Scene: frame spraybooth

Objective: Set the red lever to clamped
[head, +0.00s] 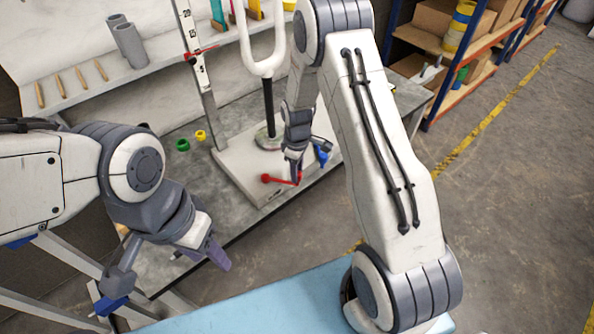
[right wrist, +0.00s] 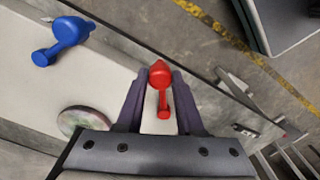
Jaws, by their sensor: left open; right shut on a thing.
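The red lever (head: 281,180) stands on the white base plate (head: 240,165) near its front edge. Its round knob points left in the head view. My right gripper (head: 294,170) comes down from above onto the lever. In the right wrist view the red lever (right wrist: 161,84) lies between the two dark fingers of my right gripper (right wrist: 160,98), which is shut on it. My left gripper (head: 206,252) is open and empty, in front of the bench, well away from the lever. Its fingers are partly hidden.
A blue lever (head: 321,153) sits close to the right of the red one. A pole on a round foot (head: 268,136) and an upright scale (head: 200,75) rise behind. A shelf rack (head: 450,60) stands at right.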

